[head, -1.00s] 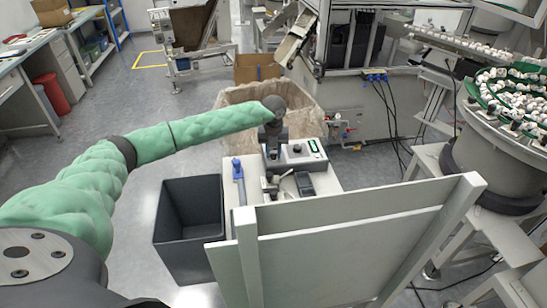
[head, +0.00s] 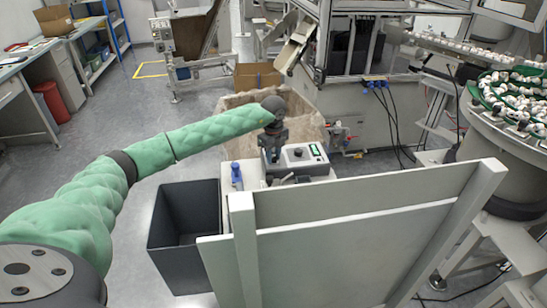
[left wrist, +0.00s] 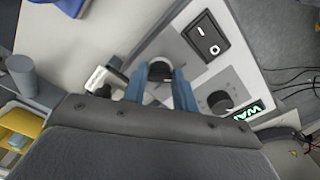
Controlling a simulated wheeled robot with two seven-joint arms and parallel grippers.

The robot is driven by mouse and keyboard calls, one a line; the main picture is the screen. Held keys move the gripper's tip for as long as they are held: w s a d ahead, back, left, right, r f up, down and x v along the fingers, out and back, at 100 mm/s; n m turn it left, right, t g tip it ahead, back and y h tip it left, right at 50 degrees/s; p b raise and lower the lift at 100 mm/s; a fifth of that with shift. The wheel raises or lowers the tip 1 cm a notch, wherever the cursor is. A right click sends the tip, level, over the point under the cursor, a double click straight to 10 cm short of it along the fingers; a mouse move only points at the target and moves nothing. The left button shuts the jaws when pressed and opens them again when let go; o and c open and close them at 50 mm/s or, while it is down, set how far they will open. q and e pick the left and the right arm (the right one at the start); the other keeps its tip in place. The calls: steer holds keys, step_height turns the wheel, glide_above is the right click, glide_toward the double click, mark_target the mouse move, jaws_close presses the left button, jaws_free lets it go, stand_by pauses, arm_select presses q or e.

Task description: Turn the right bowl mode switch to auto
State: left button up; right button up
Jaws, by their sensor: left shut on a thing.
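The control box (head: 305,157) with a green-lit display stands on the bench behind a pale panel. My left gripper (head: 272,153) points down at the left part of this box. In the left wrist view its two blue fingers (left wrist: 159,76) are shut on a dark round knob (left wrist: 160,69), one finger on each side. The fingers partly hide the knob, and its pointer position cannot be read. A second black knob (left wrist: 220,102) sits beside the display (left wrist: 246,112), apart from the fingers. A black rocker switch (left wrist: 207,36) is above it. My right gripper is not in view.
The pale panel (head: 370,235) stands close in front and hides much of the bench top. A dark bin (head: 183,215) is at its left. A blue-topped item (head: 236,170) stands left of the box. A parts bowl (head: 510,95) is at right.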

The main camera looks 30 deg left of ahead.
arm_select(q)
steer(key=shift+n, duration=0.3)
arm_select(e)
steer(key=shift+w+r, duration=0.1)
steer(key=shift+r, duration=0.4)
arm_select(q)
steer(key=o, duration=1)
steer(key=shift+c, duration=0.2)
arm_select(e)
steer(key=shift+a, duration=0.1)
arm_select(q)
steer(key=shift+r, duration=0.25)
step_height(320, 180, up, 7)
steer(key=b, duration=0.2)
steer(key=shift+a+r+b, duration=0.1)
steer(key=shift+r+b, duration=0.05)
steer(key=shift+b, duration=0.15)
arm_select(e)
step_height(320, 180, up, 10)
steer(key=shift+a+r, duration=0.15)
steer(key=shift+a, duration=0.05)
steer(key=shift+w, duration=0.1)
